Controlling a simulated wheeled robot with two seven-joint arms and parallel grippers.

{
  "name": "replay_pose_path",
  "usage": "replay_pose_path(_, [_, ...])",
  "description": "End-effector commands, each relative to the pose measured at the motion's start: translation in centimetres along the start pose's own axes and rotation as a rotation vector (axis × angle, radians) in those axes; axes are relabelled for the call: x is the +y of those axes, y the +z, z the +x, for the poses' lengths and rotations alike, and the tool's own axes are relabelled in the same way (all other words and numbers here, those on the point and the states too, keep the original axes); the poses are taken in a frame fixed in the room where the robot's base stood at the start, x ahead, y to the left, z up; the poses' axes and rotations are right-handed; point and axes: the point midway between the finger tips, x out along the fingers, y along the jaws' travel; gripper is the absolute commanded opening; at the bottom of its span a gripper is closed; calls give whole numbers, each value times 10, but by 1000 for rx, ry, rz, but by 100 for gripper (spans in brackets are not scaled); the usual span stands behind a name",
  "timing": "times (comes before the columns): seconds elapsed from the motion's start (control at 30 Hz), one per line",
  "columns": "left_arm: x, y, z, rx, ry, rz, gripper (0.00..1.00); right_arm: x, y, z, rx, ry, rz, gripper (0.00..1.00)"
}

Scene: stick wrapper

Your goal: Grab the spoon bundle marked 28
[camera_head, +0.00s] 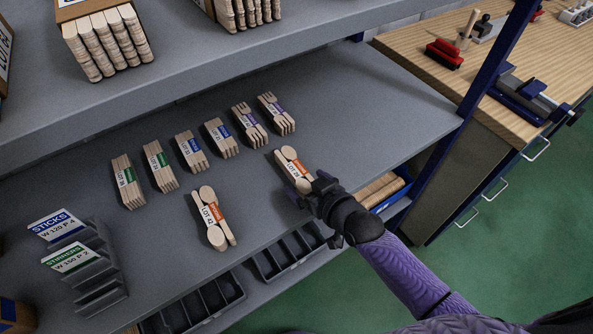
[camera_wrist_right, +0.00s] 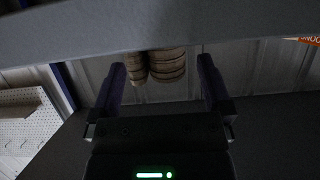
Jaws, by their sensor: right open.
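The spoon bundle (camera_head: 290,162) beside my right gripper lies on the grey shelf, with an orange and white label whose number is small but looks like 28. A second spoon bundle (camera_head: 212,222) with an orange label, reading LOT 42, lies to its left. My right gripper (camera_head: 306,188) is open at the near end of the first bundle and hides part of it. In the right wrist view, rounded wooden ends (camera_wrist_right: 158,66) show between the two open fingers, with no visible grip on them. My left gripper is not in view.
A grey tiered holder (camera_head: 98,275) with STICKS and STIRRERS cards is at left. The upper shelf (camera_head: 190,80) overhangs the back. A blue post (camera_head: 470,90) and wooden workbench (camera_head: 440,85) are at right.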

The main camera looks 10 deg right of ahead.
Motion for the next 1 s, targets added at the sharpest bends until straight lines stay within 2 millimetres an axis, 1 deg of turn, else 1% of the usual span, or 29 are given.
replay_pose_path(0.03, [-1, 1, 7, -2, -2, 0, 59, 0, 2, 11, 1, 0, 2, 100])
replay_pose_path(0.13, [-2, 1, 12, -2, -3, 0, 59, 0, 2, 24, 0, 0, 0, 100])
replay_pose_path(0.37, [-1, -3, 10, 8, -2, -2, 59, 0, 0, 25, -1, 0, -1, 100])
replay_pose_path(0.4, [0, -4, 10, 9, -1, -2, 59, 0, 0, 25, -1, 0, -1, 92])
replay_pose_path(0.47, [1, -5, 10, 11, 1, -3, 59, 0, 0, 25, -1, 0, -1, 79])
replay_pose_path(0.5, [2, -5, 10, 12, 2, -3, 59, 0, 0, 25, -1, 0, -1, 70])
replay_pose_path(0.57, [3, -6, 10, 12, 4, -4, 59, 0, 0, 25, -1, 0, -1, 58])
replay_pose_path(0.6, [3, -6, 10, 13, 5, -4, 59, 0, 0, 25, -1, 1, -1, 49])
replay_pose_path(0.67, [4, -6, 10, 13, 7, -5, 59, 0, 0, 25, -1, 1, -1, 36])
replay_pose_path(0.7, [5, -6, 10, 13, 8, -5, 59, 0, 0, 25, -1, 1, -1, 28])
replay_pose_path(0.77, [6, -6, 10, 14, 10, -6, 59, 0, 0, 24, -1, 1, -1, 15])
replay_pose_path(0.8, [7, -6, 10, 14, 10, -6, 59, 0, 0, 24, -1, 1, -1, 7])
replay_pose_path(0.83, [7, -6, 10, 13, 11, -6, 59, 0, 0, 24, -1, 1, -1, 2])
replay_pose_path(1.0, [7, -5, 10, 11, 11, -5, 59, 0, -1, 24, 0, 1, -1, 2])
